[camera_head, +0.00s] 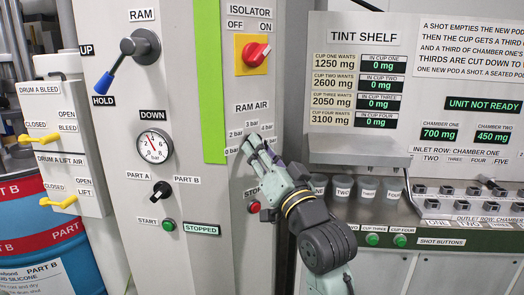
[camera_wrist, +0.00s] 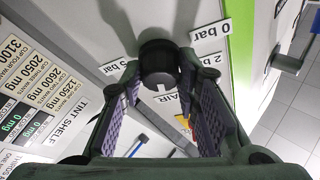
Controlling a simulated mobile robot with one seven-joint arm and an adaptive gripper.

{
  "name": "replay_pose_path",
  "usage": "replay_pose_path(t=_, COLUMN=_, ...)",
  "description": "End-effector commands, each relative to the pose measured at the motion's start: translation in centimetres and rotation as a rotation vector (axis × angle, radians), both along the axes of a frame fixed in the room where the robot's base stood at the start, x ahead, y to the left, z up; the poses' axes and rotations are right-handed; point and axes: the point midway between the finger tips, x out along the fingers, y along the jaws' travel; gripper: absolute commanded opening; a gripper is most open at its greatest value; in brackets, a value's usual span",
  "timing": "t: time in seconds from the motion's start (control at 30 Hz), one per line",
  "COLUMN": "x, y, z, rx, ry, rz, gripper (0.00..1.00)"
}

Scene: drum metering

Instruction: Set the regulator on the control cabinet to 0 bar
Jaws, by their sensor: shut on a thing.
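The RAM AIR regulator on the control cabinet (camera_head: 282,60) is a black round knob (camera_wrist: 158,60) with bar labels around it. In the wrist view my gripper (camera_wrist: 160,78) has a finger on each side of the knob and is shut on it. The 0 bar label (camera_wrist: 211,32) shows to the upper right of the knob, with a 2 bar label (camera_wrist: 206,62) below it. Another bar label (camera_wrist: 117,66) is partly covered by a finger. In the head view my gripper (camera_head: 257,150) hides the knob. I cannot clearly tell which label the knob points at.
A red isolator switch (camera_head: 256,53) sits above the regulator, and a red stop button (camera_head: 254,206) sits below, close to my arm. A pressure gauge (camera_head: 154,145) and a RAM lever (camera_head: 128,58) are to the left. The tint shelf (camera_head: 350,150) with cups stands right.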

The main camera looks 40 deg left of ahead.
Motion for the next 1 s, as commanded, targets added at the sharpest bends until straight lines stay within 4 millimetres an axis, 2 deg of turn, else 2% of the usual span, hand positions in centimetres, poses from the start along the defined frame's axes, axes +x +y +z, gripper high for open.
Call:
replay_pose_path(t=0.27, x=0.02, y=-0.02, z=-0.26, rx=-0.007, ry=-0.035, rz=0.0, gripper=0.01)
replay_pose_path(t=0.47, x=0.09, y=-0.06, z=-0.53, rx=-0.031, ry=-0.139, rz=0.0, gripper=0.01)
replay_pose_path(t=1.0, x=0.44, y=-0.15, z=-0.63, rx=-0.148, ry=-0.617, rz=-0.001, gripper=0.01)
